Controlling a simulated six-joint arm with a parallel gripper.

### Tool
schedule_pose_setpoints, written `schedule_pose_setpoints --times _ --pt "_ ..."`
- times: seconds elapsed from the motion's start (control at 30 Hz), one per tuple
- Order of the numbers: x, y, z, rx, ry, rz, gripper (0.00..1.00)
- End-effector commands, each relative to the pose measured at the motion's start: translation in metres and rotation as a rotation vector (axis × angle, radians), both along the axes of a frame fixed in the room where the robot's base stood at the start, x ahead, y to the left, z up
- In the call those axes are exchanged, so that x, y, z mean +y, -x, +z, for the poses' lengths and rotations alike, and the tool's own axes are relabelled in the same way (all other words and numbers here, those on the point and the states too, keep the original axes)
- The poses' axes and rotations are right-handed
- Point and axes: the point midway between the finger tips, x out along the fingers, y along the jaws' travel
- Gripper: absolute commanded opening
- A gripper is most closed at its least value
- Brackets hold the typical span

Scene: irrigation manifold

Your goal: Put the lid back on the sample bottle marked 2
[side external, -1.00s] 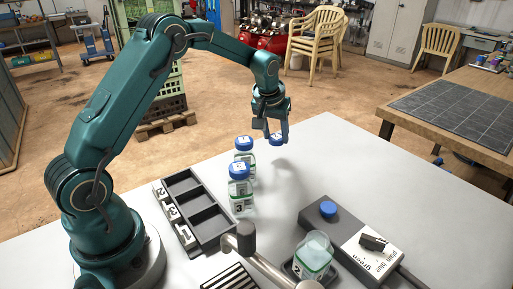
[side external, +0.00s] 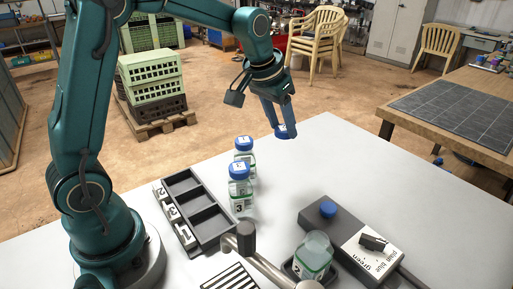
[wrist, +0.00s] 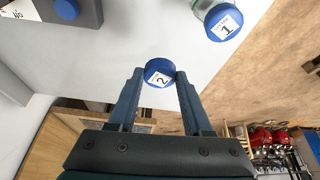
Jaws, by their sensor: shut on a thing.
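My gripper (side external: 281,124) is shut on a blue lid (side external: 285,132) and holds it in the air above the far part of the white table. In the wrist view the lid (wrist: 159,72) sits between the fingertips, and its white label reads 2. The sample bottle (side external: 314,257) without a lid stands upright in a dark square holder (side external: 289,267) at the near side of the table. It is clear with a green and white label; its number is hard to read. The gripper and lid are well behind this bottle, apart from it.
Two blue-lidded bottles, marked 1 (side external: 244,151) and 3 (side external: 240,190), stand left of centre. A dark numbered tray (side external: 205,229) lies left of them. A grey box (side external: 345,232) with a blue button is beside the open bottle. A metal pipe (side external: 265,262) passes close to the holder.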

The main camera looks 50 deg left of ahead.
Motion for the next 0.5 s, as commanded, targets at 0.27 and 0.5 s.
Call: schedule_pose_setpoints --times 0.27,0.5 --pt "-0.124 0.044 0.021 -0.003 0.001 -0.381 0.0" --pt "-0.186 0.094 0.031 -0.001 0.001 -0.622 0.0"
